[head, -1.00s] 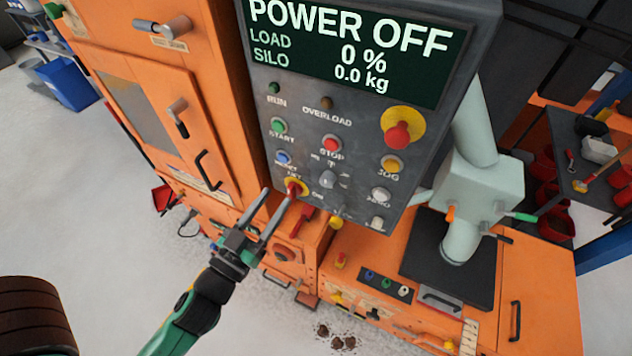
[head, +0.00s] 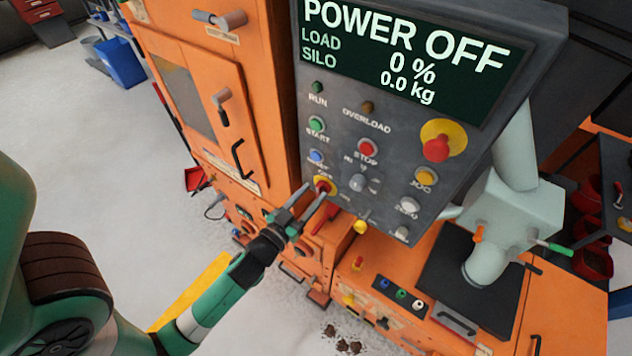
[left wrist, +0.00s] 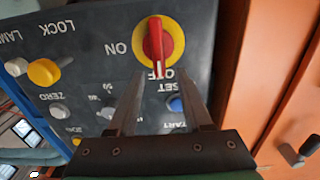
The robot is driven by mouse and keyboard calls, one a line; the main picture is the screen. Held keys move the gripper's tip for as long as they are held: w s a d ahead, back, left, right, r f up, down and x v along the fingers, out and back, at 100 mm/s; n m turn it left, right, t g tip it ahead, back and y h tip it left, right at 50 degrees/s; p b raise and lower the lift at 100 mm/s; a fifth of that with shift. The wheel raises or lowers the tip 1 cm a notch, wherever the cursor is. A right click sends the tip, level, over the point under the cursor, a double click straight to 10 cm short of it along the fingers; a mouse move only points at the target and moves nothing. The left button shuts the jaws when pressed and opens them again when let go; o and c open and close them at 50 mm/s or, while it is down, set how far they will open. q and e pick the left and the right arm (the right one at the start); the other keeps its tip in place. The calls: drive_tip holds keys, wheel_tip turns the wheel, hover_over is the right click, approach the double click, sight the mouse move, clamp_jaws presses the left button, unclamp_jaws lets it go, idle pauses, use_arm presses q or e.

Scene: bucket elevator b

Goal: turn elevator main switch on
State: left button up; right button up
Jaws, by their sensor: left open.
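The elevator main switch (head: 324,187) is a red rotary handle on a yellow disc, low on the left side of the dark control panel (head: 400,143). In the left wrist view the switch (left wrist: 156,42) has its handle pointing to the OFF mark, with ON printed to one side. The display (head: 410,52) reads POWER OFF, load 0 % and silo 0.0 kg. My left gripper (head: 317,193) is open, its fingertips close to the switch. In the left wrist view the open fingers (left wrist: 160,76) lie on either side of the handle's line; contact is unclear. My right gripper is out of view.
Close around the switch are a blue button (head: 316,156), a selector knob (head: 357,183) and a yellow knob (head: 362,227). A red emergency stop (head: 437,146) sits farther right. Orange cabinets (head: 250,130) stand left of and below the panel. The floor at left is open.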

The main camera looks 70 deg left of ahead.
sight(321, 190)
use_arm(q)
drive_tip(key=shift+x, duration=1.2)
clamp_jaws()
